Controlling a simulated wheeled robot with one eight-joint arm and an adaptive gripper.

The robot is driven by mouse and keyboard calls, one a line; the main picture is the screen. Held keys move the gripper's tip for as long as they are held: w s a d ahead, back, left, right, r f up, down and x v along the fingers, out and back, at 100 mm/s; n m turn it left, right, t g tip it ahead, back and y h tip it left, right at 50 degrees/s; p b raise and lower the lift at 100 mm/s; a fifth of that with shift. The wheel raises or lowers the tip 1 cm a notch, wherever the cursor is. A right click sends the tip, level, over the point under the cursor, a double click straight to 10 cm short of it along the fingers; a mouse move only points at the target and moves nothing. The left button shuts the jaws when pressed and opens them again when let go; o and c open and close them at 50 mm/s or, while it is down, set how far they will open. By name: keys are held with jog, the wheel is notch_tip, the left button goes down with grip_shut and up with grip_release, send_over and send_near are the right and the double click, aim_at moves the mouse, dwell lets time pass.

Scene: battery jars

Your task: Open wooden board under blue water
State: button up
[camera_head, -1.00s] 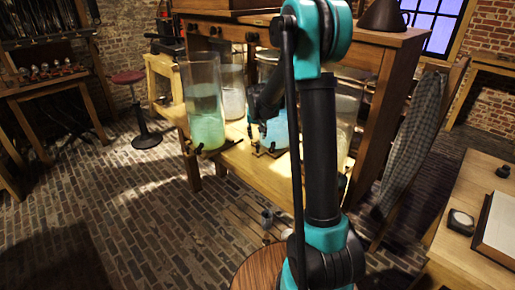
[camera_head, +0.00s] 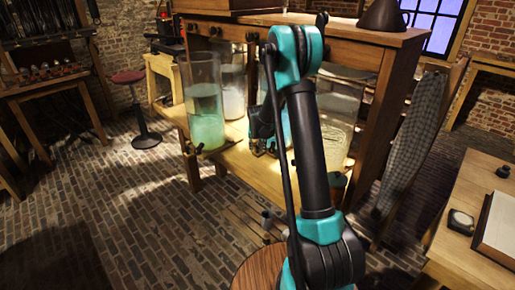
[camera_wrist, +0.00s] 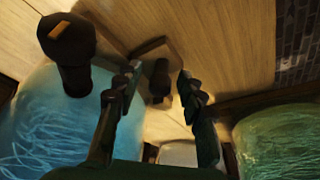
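The jar of blue water (camera_head: 285,126) stands on the wooden bench, partly hidden behind my arm. In the wrist view the blue jar (camera_wrist: 45,125) fills the lower left, with a dark tap-like fitting (camera_wrist: 70,50) above it. A small brown wooden piece with a dark peg (camera_wrist: 160,75) lies on the bench top between my fingertips. My gripper (camera_wrist: 157,78) is open, one finger on each side of that peg. I cannot tell whether the fingers touch it. In the head view the gripper is low in front of the blue jar, mostly hidden by my arm.
A green-water jar (camera_head: 206,118) stands left of the blue one and also shows at right in the wrist view (camera_wrist: 280,145). A pale jar (camera_head: 232,92) is behind, and a large clear jar (camera_head: 340,115) is to the right. The brick floor (camera_head: 110,215) left of the bench is clear.

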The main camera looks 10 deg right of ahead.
grip_shut()
dwell(0.4)
jog(key=s+a, duration=0.7)
jog(key=a, duration=0.3)
jog(key=s+a, duration=0.8)
jog(key=a, duration=0.2)
jog(key=shift+a, duration=0.2)
jog(key=shift+w, duration=0.1)
grip_release()
jog(key=v, duration=1.2)
